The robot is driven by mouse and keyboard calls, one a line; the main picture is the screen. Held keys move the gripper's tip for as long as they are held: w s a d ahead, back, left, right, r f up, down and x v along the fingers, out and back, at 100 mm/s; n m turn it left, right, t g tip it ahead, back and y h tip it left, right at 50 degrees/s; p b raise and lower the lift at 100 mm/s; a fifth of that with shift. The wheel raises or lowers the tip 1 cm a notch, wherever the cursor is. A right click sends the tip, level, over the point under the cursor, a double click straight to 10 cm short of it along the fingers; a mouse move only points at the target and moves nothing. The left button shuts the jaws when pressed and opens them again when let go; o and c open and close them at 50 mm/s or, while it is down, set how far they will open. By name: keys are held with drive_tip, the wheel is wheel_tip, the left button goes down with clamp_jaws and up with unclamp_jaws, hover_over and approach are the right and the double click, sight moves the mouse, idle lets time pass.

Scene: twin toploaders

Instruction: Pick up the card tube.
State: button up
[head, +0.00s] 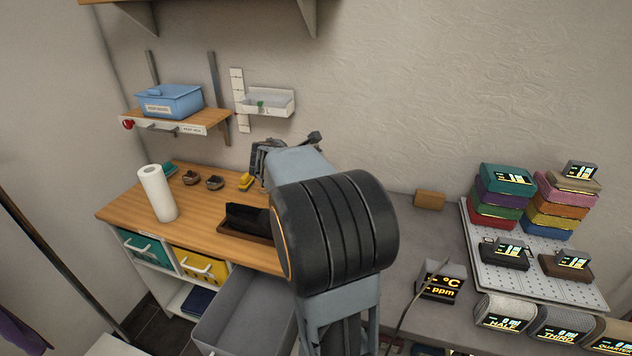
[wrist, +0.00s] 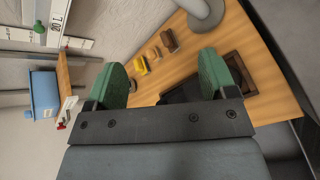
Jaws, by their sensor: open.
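A white upright roll (head: 158,194), like a paper towel roll, stands at the left end of the wooden bench. It is the only tube-like thing I make out, and I cannot tell whether it is the card tube or holds one.
The wooden bench (head: 125,207) also holds several small brushes (head: 191,178) and a dark tray (head: 262,239). A shelf with a blue box (head: 169,101) and a white wall bin (head: 266,103) are above. A grey drawer (head: 244,305) stands open. Coloured boxes (head: 508,180) are at right.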

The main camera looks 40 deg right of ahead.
drive_tip(key=w+d+f+n+p, duration=0.1)
drive_tip(key=w+d+f+n, duration=0.1)
drive_tip(key=d, duration=0.5)
drive_tip(key=w+d+f+n+p, duration=0.1)
drive_tip(key=w+d+f+n, duration=0.2)
drive_tip(key=d, duration=0.4)
drive_tip(key=w+d+f+n+t+h+p, duration=0.1)
drive_tip(key=w+d+f+n, duration=0.2)
drive_tip(key=w+d+f, duration=0.1)
drive_tip(key=x, duration=0.3)
drive_tip(key=shift+d+r, duration=0.15)
drive_tip(key=shift+d, duration=0.1)
drive_tip(key=c, duration=1.3)
wheel_tip(320, 180, up, 28)
drive_tip(key=p, duration=0.7)
